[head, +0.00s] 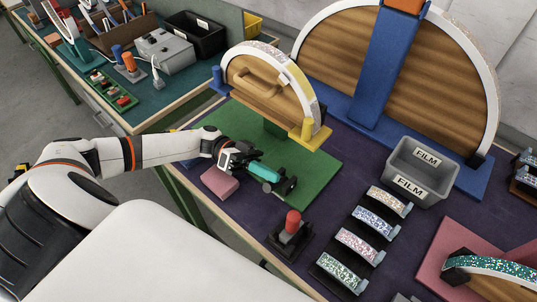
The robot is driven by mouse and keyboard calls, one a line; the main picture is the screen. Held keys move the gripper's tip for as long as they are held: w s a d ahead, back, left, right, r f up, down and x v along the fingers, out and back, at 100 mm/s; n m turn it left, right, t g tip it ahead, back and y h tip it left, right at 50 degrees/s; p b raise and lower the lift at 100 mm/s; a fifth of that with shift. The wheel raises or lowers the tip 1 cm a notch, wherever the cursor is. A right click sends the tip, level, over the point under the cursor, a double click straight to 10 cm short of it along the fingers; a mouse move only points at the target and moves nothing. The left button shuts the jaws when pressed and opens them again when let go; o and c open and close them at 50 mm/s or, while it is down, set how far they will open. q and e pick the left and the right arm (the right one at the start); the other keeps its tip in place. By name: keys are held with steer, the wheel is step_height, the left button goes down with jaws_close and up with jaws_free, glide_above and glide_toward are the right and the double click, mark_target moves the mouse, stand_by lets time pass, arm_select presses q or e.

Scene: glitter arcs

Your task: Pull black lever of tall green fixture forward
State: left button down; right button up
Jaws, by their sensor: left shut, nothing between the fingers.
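A fixture with a wooden half-round panel (262,88) and a glittery white arc (262,50) stands on a green base plate (318,170). A green block (275,129) shows under the panel. In front of it, a teal cylindrical part (264,172) points toward a small black part (286,187) that looks like a lever or clamp; its exact shape is too small to tell. My left gripper (238,160) is at the teal part's left end, low over the green plate. It is shut and empty; whether it touches the teal part I cannot tell. My right gripper is not in view.
A pink block (220,183) lies beside my left gripper. A red-knobbed black stand (290,232) is at the table's front edge. A grey FILM bin (420,170) and several glitter strips (375,221) are to the right. A larger blue-framed arc (385,70) stands behind.

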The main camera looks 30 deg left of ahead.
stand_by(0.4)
arm_select(q)
step_height(320, 180, up, 10)
stand_by(0.5)
steer(key=shift+s, duration=0.15)
stand_by(0.3)
